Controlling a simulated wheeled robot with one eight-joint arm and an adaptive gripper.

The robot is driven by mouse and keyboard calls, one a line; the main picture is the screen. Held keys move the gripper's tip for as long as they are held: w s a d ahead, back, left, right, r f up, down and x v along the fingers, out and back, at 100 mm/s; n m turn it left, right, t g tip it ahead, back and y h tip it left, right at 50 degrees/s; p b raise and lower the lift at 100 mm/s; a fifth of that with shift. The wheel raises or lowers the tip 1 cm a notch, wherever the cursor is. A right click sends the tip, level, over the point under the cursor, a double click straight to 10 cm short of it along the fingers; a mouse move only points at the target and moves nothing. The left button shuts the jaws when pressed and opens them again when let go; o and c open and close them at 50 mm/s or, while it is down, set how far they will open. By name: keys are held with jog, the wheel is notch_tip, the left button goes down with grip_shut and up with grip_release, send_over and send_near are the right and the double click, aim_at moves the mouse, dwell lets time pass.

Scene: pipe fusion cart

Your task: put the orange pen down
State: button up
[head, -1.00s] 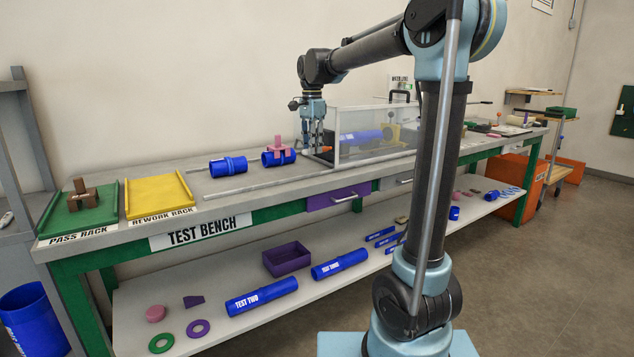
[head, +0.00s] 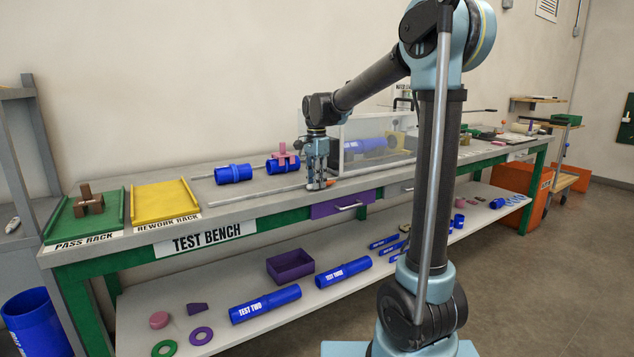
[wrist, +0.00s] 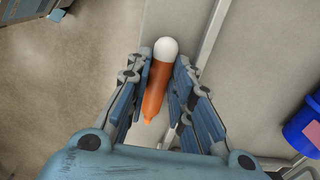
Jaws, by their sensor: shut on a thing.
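The orange pen (wrist: 156,88), with a white rounded end, is between the fingers of my gripper (wrist: 162,72) in the wrist view. The fingers are shut on its sides, and its narrow orange tip points towards the palm. In the head view my gripper (head: 317,187) is low over the front edge of the test bench (head: 262,192), above the purple drawer. The pen is hard to make out there. I cannot tell whether it touches the bench top.
A clear-walled box (head: 375,152) stands just behind and right of my gripper. A blue pipe (head: 234,173) and a pink clamp (head: 284,155) on another pipe lie to the left. A thin rail (head: 250,196) runs along the bench. The yellow rework rack (head: 165,197) is further left.

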jog(key=shift+f, duration=0.1)
jog(key=o, duration=0.8)
jog(key=shift+o, duration=0.2)
notch_tip(320, 180, up, 17)
jog(key=s+d+f+n, duration=0.3)
jog(key=s+d+f, duration=0.2)
jog(key=s+d, duration=0.3)
jog(key=s+d+f+n+t, duration=0.1)
jog(key=s+d+f+n, duration=0.3)
jog(key=s+d+f, duration=0.3)
jog(key=s+d+f+n+t, duration=0.1)
jog(key=s+d+f+n, duration=0.3)
jog(key=s+f, duration=1.2)
jog(key=d+f, duration=0.3)
jog(key=f, duration=0.1)
jog(key=shift+s+d, duration=0.15)
jog(key=shift+s, duration=0.25)
jog(key=shift+f, duration=0.1)
